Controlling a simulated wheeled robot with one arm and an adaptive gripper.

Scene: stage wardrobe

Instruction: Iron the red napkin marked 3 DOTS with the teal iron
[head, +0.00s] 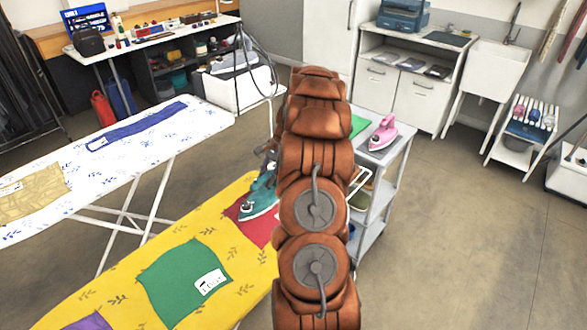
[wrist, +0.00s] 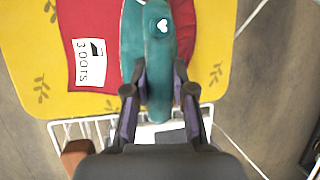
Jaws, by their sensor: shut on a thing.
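The red napkin (wrist: 88,22) lies on the yellow ironing board near its end, and its white label (wrist: 88,62) reads 3 DOTS in the wrist view. It also shows in the head view (head: 262,230), partly hidden by my arm. The teal iron (wrist: 146,50) is over the napkin, covering its middle; in the head view the iron (head: 260,200) sits at the napkin. I cannot tell whether its sole touches the cloth. My gripper (wrist: 154,85) is shut on the iron, with a finger on each side of it. My arm hides the board's right end in the head view.
The yellow board (head: 120,285) also bears a green napkin (head: 180,280) and a purple cloth (head: 88,322). A white board (head: 60,165) stands behind, left. A grey cart (head: 372,232) with a pink iron (head: 383,133) stands to the right. The right floor is open.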

